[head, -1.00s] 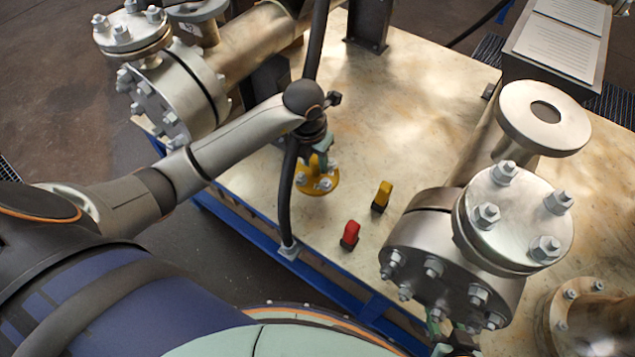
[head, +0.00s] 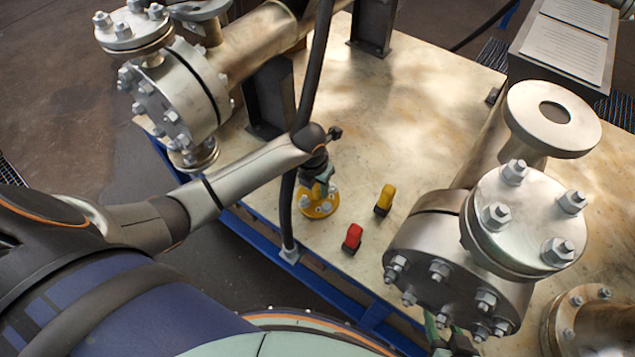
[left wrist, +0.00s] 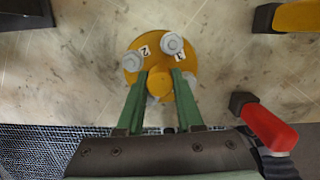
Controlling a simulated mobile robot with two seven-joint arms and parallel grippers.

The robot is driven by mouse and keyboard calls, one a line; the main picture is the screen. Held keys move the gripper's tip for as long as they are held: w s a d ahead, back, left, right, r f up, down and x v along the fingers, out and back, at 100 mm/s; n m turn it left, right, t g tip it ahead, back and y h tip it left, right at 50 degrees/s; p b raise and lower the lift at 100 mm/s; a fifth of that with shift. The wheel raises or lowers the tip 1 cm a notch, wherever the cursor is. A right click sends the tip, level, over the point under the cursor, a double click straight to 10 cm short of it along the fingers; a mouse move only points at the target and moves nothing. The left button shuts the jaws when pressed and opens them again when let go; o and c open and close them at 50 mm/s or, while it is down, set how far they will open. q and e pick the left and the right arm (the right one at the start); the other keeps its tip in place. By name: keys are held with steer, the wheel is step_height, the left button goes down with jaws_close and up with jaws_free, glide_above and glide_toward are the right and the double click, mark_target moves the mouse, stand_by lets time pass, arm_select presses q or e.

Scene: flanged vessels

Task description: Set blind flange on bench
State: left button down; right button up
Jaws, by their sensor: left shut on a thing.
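The blind flange is a yellow disc (head: 316,208) with grey bolts, low over or on the pale bench top (head: 425,115), near its front edge. My left gripper (head: 318,186) is above it, pointing down. In the left wrist view the flange (left wrist: 133,75) shows bolts and small number labels, and the green fingers (left wrist: 160,86) are shut on its central yellow hub. I cannot tell whether its underside touches the bench. Part of my right gripper (head: 437,328) shows at the bottom edge, mostly hidden below the right vessel.
A red-and-black piece (head: 352,238) and a yellow-and-black piece (head: 384,200) stand right of the flange. A bolted flanged vessel (head: 455,265) is at right, another (head: 180,95) at left. The middle bench is clear.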

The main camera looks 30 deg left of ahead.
mark_target(314, 203)
arm_select(q)
steer(key=shift+w, duration=0.15)
steer(key=c, duration=0.5)
jaws_free()
steer(key=shift+f, duration=0.1)
steer(key=shift+c, duration=0.2)
step_height(314, 203, up, 12)
steer(key=s+p, duration=0.1)
steer(key=s, duration=0.1)
steer(key=shift+p, duration=0.3)
